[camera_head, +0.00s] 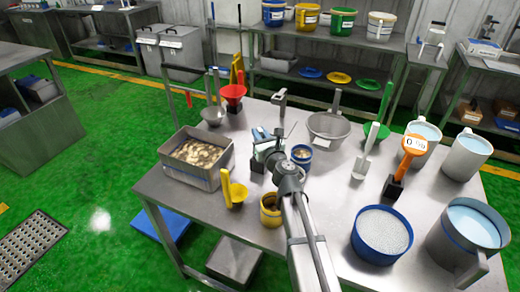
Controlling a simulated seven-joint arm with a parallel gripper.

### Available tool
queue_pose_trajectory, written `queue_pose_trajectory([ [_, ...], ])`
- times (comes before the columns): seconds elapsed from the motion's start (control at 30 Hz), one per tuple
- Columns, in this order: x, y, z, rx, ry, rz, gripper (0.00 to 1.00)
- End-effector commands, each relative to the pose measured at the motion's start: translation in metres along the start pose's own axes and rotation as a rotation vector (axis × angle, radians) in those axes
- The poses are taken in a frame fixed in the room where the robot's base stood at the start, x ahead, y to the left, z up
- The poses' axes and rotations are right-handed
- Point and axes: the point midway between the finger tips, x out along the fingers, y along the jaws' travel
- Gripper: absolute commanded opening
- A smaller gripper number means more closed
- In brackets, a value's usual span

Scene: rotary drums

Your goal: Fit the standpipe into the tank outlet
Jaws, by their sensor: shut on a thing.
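My arm reaches in from the bottom and ends at my gripper (267,142) over the middle of the steel table. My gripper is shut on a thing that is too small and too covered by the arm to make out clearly. I cannot tell whether it is the standpipe. A grey rectangular tank (207,181) with pale, lumpy contents stands on the table's left side, to the left of my gripper. Its outlet cannot be made out. A small blue-rimmed pot (302,154) stands just right of my gripper.
A yellow pot (270,211) and yellow scoop (232,191) stand near the front edge. A metal colander (328,128), white scoop (363,160), orange-handled tool (399,176), blue-rimmed sieve (382,234) and several jugs crowd the right.

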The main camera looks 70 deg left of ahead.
Motion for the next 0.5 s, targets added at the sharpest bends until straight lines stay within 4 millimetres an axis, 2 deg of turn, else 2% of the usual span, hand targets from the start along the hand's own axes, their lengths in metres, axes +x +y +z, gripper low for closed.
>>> queue_pose_trajectory([
  [0.33,-0.0001,0.0000,0.0005,0.000,0.000,0.000,0.00],
  [0.5,0.0000,0.0001,0.0087,-0.001,-0.001,0.000,0.00],
])
